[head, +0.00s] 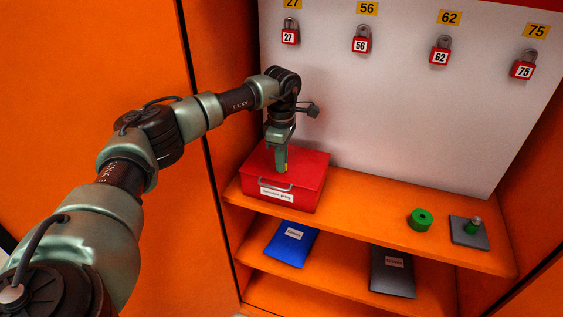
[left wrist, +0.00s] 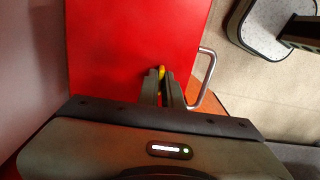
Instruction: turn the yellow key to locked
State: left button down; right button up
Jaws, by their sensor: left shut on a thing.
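The yellow key (left wrist: 161,71) shows as a small yellow piece between my left gripper's fingertips in the left wrist view. Most of it is hidden by the fingers. My left gripper (head: 281,168) points down at the top of a red box (head: 313,168) on the orange shelf and is shut on the key. The red box also fills much of the left wrist view (left wrist: 120,45). I cannot tell which way the key is turned. My right gripper is not in view.
The box has a metal handle (head: 268,184) and a white label in front. A green ring (head: 420,219) and a grey plate (head: 468,234) with a green piece stand to the right. Red numbered padlocks (head: 361,45) hang on the white back panel. Blue (head: 291,245) and dark (head: 393,273) folders lie below.

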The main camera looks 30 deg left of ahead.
pick_arm(q)
jog(key=shift+r, duration=0.1)
dwell(0.3)
jog(key=c, duration=1.6)
grip_release()
notch_tip(320, 180, up, 8)
jog(key=shift+f+b, duration=0.1)
jog(key=shift+b, duration=0.85)
